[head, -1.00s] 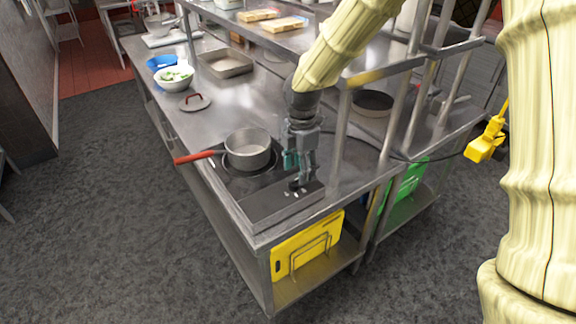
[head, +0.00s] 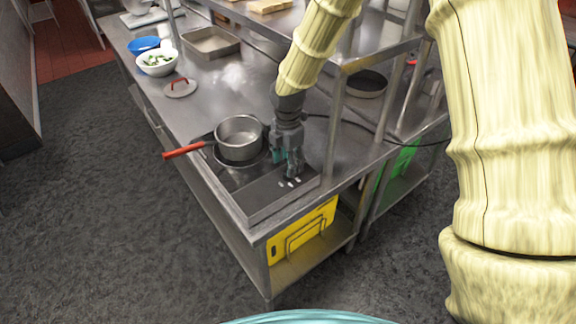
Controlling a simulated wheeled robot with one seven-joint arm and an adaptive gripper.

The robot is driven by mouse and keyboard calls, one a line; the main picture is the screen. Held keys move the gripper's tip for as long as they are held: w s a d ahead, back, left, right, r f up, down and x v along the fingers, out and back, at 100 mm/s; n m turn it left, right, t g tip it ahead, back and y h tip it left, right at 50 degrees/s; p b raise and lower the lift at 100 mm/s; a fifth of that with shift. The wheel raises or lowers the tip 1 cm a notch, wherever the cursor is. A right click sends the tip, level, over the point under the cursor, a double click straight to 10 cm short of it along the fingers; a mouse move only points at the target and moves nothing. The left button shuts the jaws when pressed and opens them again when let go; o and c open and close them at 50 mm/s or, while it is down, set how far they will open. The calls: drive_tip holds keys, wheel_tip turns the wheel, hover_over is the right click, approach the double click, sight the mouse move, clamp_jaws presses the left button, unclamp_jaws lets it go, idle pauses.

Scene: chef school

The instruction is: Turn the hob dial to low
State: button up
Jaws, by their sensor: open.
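My gripper (head: 292,172) points down over the dial side of the hob, open. I cannot tell whether its fingertips touch the dial or stand around it. A steel saucepan (head: 240,150) with a red handle stands on the hob, left of my gripper.
A pot lid (head: 180,88), a white bowl (head: 157,66) with greens, a blue bowl (head: 143,45) and a steel tray (head: 211,42) stand farther back. Shelf posts rise close to the right of my gripper. A black cable crosses the counter. Yellow boards (head: 300,240) sit below.

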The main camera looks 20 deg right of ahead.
drive_tip(key=shift+s+f+p, duration=0.1)
drive_tip(key=shift+f+p, duration=0.3)
drive_tip(key=shift+f, duration=1.35)
drive_tip(key=c, duration=1)
